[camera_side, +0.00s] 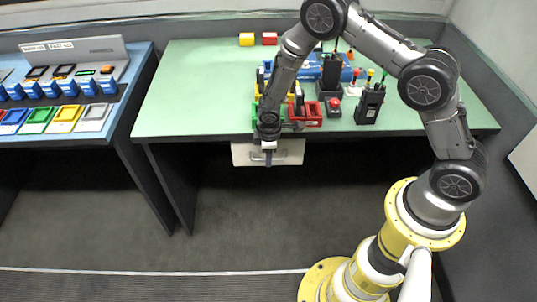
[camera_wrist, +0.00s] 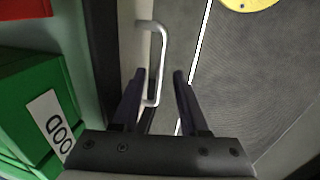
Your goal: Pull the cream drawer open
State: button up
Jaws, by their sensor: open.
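The cream drawer (camera_side: 288,152) hangs under the front edge of the green table, and its front looks flush with the table, so it appears shut. Its pale front also shows in the wrist view (camera_wrist: 127,40). A light metal bar handle (camera_wrist: 160,62) stands out from that front. My gripper (camera_side: 268,160) points down in front of the drawer in the side view and hides part of its front. In the wrist view my gripper (camera_wrist: 158,74) is open, with the handle's near end between its two dark fingers, closer to the left one. I cannot tell whether they touch.
The green table (camera_side: 190,90) holds a green bin (camera_wrist: 40,105), a red bin (camera_side: 306,114), a black radio (camera_side: 369,103) and yellow and red blocks at the back. A blue desk (camera_side: 140,75) with a console stands left. The floor before the drawer is clear.

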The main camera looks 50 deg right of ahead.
jog(key=shift+f, duration=0.15)
grip_shut()
dwell(1.4)
